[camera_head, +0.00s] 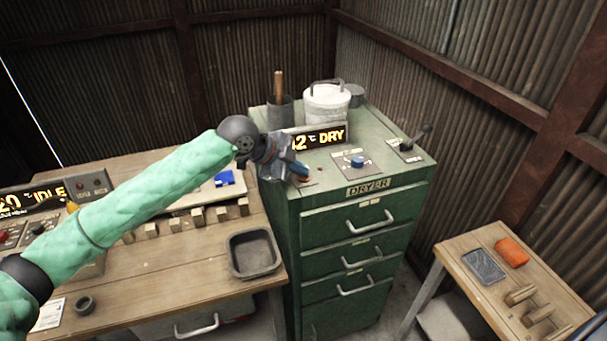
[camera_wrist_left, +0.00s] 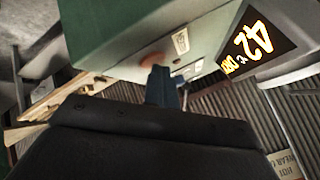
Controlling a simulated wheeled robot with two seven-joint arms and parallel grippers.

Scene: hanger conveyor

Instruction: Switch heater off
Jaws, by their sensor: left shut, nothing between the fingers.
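The green dryer cabinet (camera_head: 310,225) stands in the middle, with a lit display (camera_head: 325,137) showing 42 °C DRY. On its top are a blue knob (camera_head: 357,162) on a white plate and a black lever (camera_head: 415,140) at the right. My left gripper (camera_head: 300,171) is over the front left of the top, shut and empty. In the left wrist view its blue fingers (camera_wrist_left: 162,88) are close to a round orange-red button (camera_wrist_left: 153,60); I cannot tell whether they touch. The gripper covers most of this button in the head view. My right gripper does not show.
A wooden bench (camera_head: 170,285) at the left holds a grey tray (camera_head: 254,252), wooden blocks and a control box with an IDLE display (camera_head: 35,203). A white lidded pot (camera_head: 326,105) stands behind the dryer display. A small table (camera_head: 485,300) is at the right.

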